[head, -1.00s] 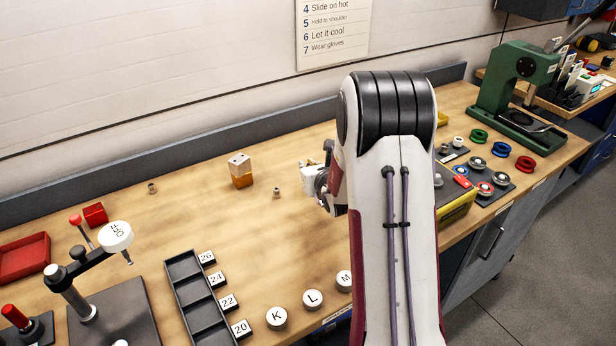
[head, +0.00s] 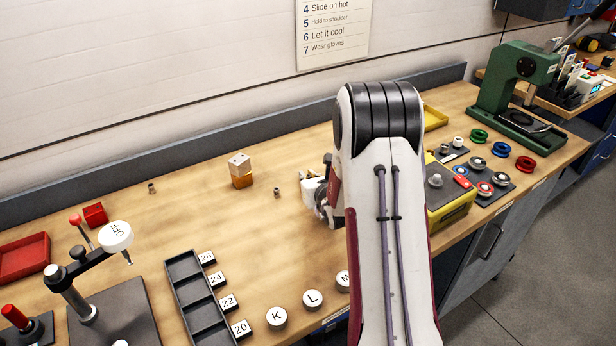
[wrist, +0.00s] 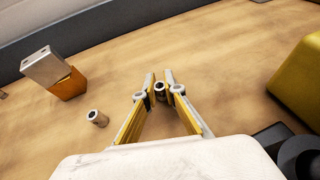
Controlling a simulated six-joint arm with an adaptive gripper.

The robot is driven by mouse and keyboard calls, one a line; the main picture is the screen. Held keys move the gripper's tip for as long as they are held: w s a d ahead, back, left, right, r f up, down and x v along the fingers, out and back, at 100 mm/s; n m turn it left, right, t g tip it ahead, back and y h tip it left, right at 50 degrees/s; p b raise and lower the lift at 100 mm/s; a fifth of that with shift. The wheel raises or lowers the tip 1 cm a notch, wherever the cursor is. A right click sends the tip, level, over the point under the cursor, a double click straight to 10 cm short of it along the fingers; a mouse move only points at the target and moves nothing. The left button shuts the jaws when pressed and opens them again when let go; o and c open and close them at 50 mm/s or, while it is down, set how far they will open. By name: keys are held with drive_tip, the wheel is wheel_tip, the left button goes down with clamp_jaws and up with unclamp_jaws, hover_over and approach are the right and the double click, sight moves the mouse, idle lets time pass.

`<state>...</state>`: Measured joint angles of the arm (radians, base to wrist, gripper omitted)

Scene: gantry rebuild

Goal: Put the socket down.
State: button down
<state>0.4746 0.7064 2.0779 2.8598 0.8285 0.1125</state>
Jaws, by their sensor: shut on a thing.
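My gripper (wrist: 160,88) is shut on a small metal socket (wrist: 160,92), held between the fingertips in the wrist view. The dark opening at the socket's end shows; whether its lower end touches the bench cannot be told. In the head view, my gripper (head: 306,178) is low over the wooden bench (head: 225,215), partly hidden by my arm, and the held socket is not clear. A second socket (wrist: 98,118) stands on the bench left of the fingers; it also shows in the head view (head: 277,191). A third small socket (head: 151,188) stands farther left.
A block with a grey top and orange base (head: 241,171) stands behind the second socket. A yellow box (head: 453,212) is right of my arm. A black slotted tray (head: 192,291) and round lettered knobs (head: 312,299) lie in front. Bare wood surrounds the held socket.

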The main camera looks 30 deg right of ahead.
drive_tip(key=shift+f, duration=0.1)
drive_tip(key=c, duration=2.1)
unclamp_jaws()
drive_tip(key=shift+v, duration=6.05)
drive_tip(key=shift+a, duration=0.1)
drive_tip(key=shift+w, duration=0.1)
